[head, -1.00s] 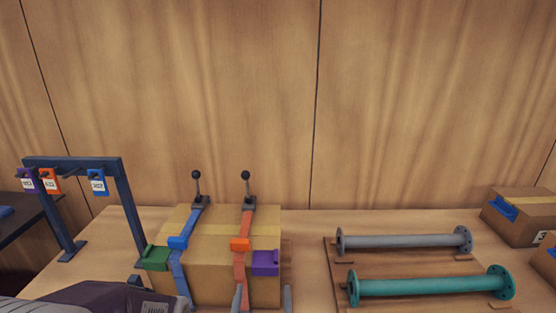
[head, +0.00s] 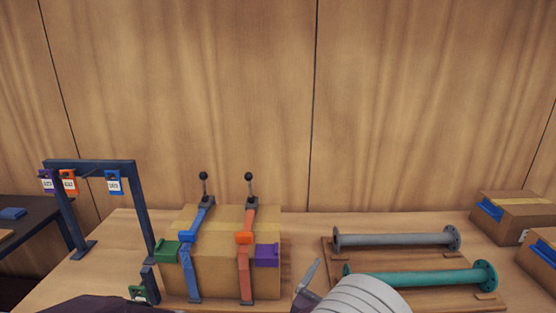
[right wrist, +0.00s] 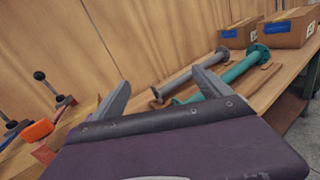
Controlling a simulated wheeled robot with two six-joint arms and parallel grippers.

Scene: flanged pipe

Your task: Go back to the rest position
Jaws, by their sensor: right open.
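My right gripper (head: 306,285) is low in the head view, between the strapped cardboard box (head: 220,280) and the pipes, apart from both. In the right wrist view its two grey fingers (right wrist: 162,92) are spread wide with nothing between them. A grey flanged pipe (head: 395,241) and a teal flanged pipe (head: 420,279) lie on a wooden board (head: 330,262). My right arm covers the teal pipe's near left part.
A blue strap (head: 188,261) and an orange strap (head: 245,270) with upright levers cross the box. A dark rack (head: 90,163) with hanging tags stands at left. Cardboard boxes (head: 512,208) are at right.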

